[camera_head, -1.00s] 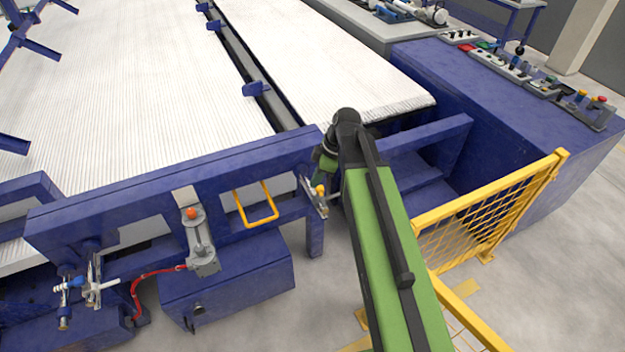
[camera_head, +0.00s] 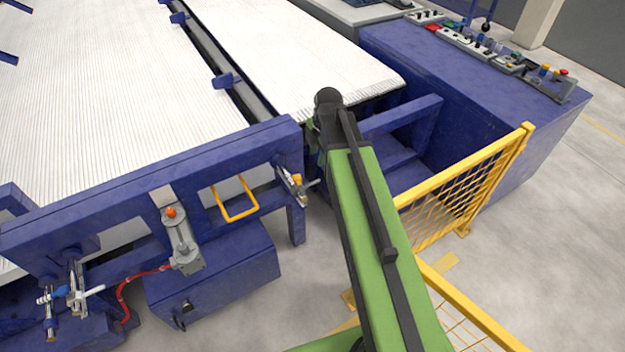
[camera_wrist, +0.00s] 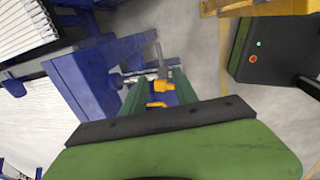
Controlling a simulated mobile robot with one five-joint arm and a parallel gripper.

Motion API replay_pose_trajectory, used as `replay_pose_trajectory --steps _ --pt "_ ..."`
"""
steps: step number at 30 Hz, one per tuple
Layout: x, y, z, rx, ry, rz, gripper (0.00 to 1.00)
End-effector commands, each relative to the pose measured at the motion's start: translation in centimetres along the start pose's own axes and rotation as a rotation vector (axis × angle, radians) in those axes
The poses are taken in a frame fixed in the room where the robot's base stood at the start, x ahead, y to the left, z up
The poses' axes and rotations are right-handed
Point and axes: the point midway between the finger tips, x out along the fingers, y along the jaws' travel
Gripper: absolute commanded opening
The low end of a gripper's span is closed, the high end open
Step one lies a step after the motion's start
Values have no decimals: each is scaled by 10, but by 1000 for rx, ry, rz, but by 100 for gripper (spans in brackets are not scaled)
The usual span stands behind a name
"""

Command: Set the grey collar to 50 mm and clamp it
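A small grey metal fitting (camera_head: 283,166) with a yellow-orange part (camera_head: 297,180) sits at the right end of the blue frame in the head view; it may hold the grey collar, but is too small to tell. In the wrist view the yellow-orange part (camera_wrist: 164,86) and a grey rod (camera_wrist: 134,75) show beyond my gripper (camera_wrist: 160,93). Its two green fingers stand apart on either side of the yellow-orange part, with no clear contact. In the head view my arm hides the fingertips. No millimetre scale is readable.
A yellow mesh fence (camera_head: 465,190) stands right of my arm. The blue frame (camera_head: 130,205) carries an orange loop handle (camera_head: 236,205) and a grey cylinder (camera_head: 182,240). A control desk (camera_head: 480,85) is behind.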

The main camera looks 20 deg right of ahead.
Motion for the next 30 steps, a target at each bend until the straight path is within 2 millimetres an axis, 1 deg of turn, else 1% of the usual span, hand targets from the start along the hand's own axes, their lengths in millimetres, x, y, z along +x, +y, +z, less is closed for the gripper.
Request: replay_pose_trajectory --steps 1,5,12,22,24,26,30 --pt "10 -1 0 0 0 0 35" --pt "31 -1 0 1 1 0 35" --pt "82 -2 0 2 1 0 35" --pt "150 -2 0 3 1 0 35" --pt "161 -2 1 4 1 0 35" --pt "167 -2 1 5 1 0 35" --pt "171 -1 1 5 1 0 35"
